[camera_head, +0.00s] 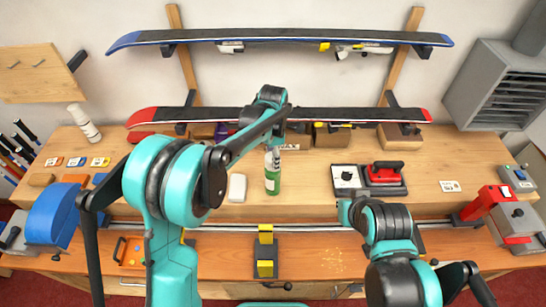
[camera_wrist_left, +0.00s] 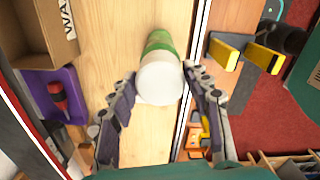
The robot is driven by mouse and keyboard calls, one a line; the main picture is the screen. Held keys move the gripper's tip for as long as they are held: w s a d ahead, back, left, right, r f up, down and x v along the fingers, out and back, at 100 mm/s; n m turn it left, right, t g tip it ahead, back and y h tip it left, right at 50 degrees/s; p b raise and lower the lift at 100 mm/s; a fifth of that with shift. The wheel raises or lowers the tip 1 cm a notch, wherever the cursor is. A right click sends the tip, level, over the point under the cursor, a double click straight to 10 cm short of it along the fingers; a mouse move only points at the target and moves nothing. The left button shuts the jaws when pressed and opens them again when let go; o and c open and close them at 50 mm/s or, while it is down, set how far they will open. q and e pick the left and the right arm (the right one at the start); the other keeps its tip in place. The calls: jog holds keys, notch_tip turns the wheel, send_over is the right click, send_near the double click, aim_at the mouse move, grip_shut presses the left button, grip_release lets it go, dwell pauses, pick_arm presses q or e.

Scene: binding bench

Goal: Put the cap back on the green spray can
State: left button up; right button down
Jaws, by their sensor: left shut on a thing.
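The green spray can (camera_head: 272,182) stands upright on the raised wooden bench top, near its middle. It also shows in the left wrist view (camera_wrist_left: 160,42), green behind a round white cap (camera_wrist_left: 160,84). My left gripper (camera_head: 273,149) reaches down over the can's top. In the left wrist view its two fingers (camera_wrist_left: 160,90) are closed on either side of the white cap. The cap lines up with the can's top, but I cannot tell whether it is seated. The fingers hide part of the join. My right gripper is not in view; only my right arm shows.
A white block (camera_head: 237,187) lies just left of the can. A black-and-red device (camera_head: 384,176) is to the right. A ski (camera_head: 300,114) on the rack runs behind my left wrist. A yellow vise (camera_head: 265,252) stands in front. Bench between can and device is clear.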

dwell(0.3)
pick_arm(q)
jog(key=o, duration=1.3)
jog(key=shift+c, duration=0.2)
jog(key=shift+r+p, duration=1.7)
jog(key=shift+r, duration=1.25)
grip_shut()
